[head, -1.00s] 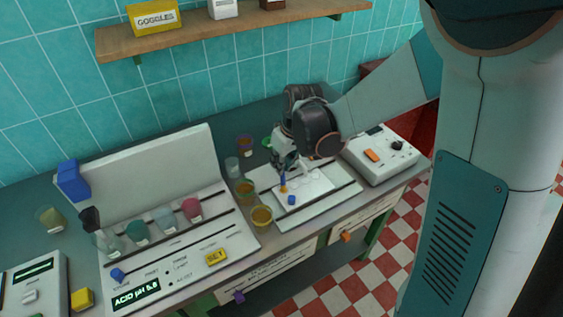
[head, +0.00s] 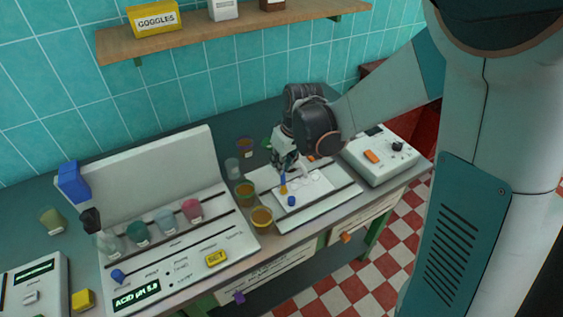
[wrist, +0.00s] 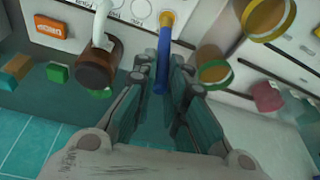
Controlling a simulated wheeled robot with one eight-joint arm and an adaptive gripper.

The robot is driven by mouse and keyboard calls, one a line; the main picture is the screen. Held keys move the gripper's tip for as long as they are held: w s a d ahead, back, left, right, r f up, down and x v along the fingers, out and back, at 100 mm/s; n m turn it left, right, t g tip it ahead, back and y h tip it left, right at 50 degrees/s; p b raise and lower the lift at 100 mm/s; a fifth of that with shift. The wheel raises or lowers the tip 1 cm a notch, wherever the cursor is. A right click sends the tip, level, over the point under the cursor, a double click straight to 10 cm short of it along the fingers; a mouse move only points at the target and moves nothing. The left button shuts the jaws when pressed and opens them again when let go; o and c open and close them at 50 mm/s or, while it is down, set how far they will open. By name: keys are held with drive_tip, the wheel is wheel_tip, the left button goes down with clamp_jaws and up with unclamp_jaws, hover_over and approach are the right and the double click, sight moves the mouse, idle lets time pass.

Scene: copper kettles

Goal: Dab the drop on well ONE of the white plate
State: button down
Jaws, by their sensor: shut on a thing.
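My gripper (head: 285,163) is shut on a blue rod (head: 283,178) with a yellow-orange tip, pointing down over the left part of the white plate (head: 318,187). In the wrist view the rod (wrist: 164,55) sits between the fingertips of my gripper (wrist: 165,72), its yellow tip (wrist: 167,18) at the far end. The tip is at or just above the plate; I cannot tell whether it touches. Round wells (wrist: 140,8) show on the plate in the wrist view.
Amber cups (head: 262,218) stand just left of the plate's board. A blue knob (head: 291,201) is close in front of the rod. A white box with an orange button (head: 372,155) is at the right. A brown piece (wrist: 97,65) is beside my fingers.

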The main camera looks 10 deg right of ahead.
drive_tip(key=shift+r+p, duration=2)
drive_tip(key=shift+r, duration=1.15)
